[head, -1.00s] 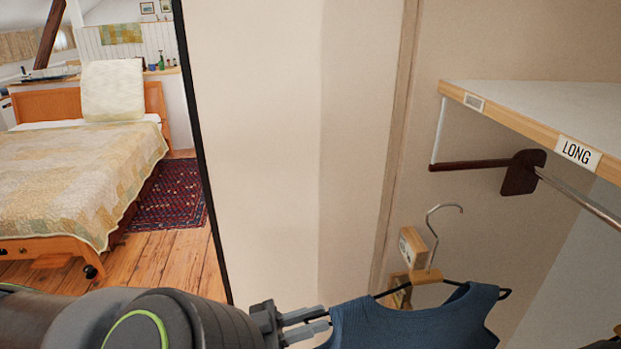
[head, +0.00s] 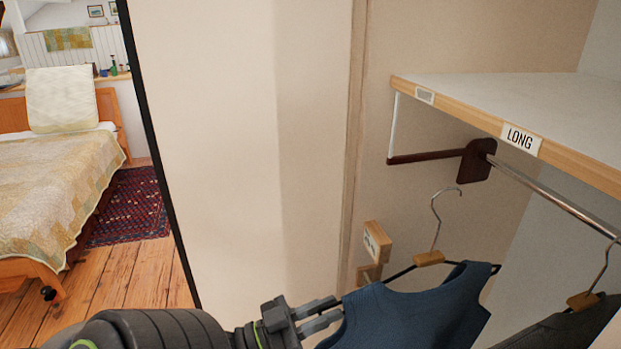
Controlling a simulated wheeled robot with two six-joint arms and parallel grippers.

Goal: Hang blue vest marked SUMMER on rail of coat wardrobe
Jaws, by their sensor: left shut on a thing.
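The blue vest (head: 415,312) hangs on a dark hanger with a wooden block and a metal hook (head: 436,215). My left gripper (head: 328,316) is at the vest's left shoulder and is shut on the vest's hanger or its edge; the exact grip is partly hidden. The hook's open tip is below the metal rail (head: 548,188) and to its left, apart from it in the picture. The rail runs from a dark bracket (head: 478,160) under the shelf. No SUMMER mark is readable on the vest. My right gripper is out of view.
A shelf (head: 500,118) marked LONG lies above the rail. A dark garment (head: 560,325) hangs from the rail at right. A small wooden tag block (head: 377,242) is beside the vest's hanger. The wardrobe's side panel (head: 240,150) stands at left, with a bed (head: 50,190) beyond.

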